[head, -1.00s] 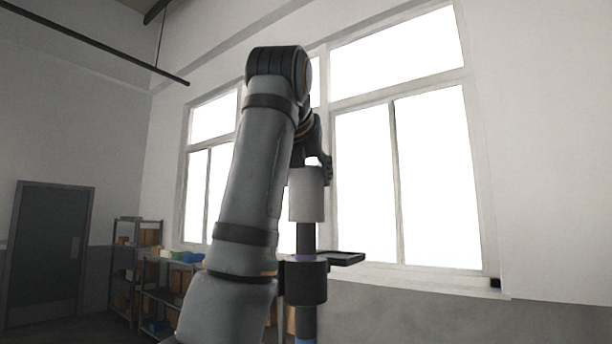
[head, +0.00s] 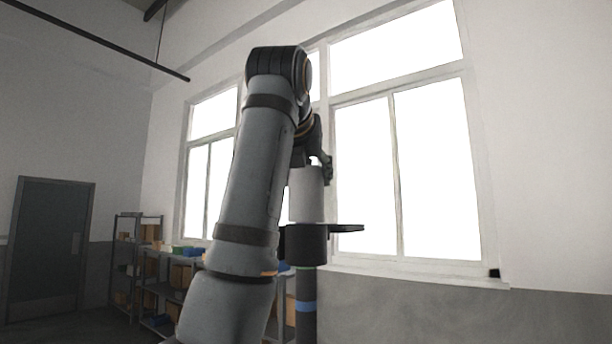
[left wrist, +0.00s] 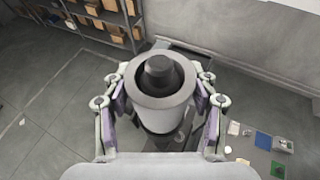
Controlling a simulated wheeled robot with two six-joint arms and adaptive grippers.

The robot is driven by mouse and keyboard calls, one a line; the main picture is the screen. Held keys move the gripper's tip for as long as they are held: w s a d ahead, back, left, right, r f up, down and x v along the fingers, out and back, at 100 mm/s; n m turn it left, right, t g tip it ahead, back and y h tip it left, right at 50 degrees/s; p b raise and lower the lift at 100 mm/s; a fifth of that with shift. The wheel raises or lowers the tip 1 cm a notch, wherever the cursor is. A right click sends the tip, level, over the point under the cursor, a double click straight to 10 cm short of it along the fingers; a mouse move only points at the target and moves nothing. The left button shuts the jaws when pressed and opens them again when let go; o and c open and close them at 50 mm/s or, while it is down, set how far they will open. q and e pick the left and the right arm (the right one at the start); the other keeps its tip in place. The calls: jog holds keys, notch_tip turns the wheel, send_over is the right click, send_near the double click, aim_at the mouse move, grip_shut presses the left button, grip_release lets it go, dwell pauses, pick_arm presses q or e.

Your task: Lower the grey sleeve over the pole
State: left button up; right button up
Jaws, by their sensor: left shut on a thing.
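The grey sleeve (head: 306,195), a light hollow cylinder, is upright in the middle of the head view. My left gripper (head: 322,168) is shut on it, partly hidden behind my arm. In the left wrist view, the two fingers of the left gripper (left wrist: 160,110) press on opposite sides of the sleeve (left wrist: 178,105). The dark top of the pole (left wrist: 158,70) shows inside the sleeve's ring, so the sleeve is around the pole. The pole (head: 306,327) stands below with a blue band. The sleeve's lower edge meets, or nearly meets, a dark collar (head: 306,245). My right gripper is out of view.
A thin dark tray or plate (head: 346,228) juts right beside the collar. Shelves with boxes (head: 150,285) and a door (head: 50,250) are far left. Large windows are behind. Several small items lie on the floor (left wrist: 263,140) at the lower right of the wrist view.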

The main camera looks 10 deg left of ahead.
pick_arm(q)
jog(key=o, duration=1.4)
jog(key=shift+r, duration=0.15)
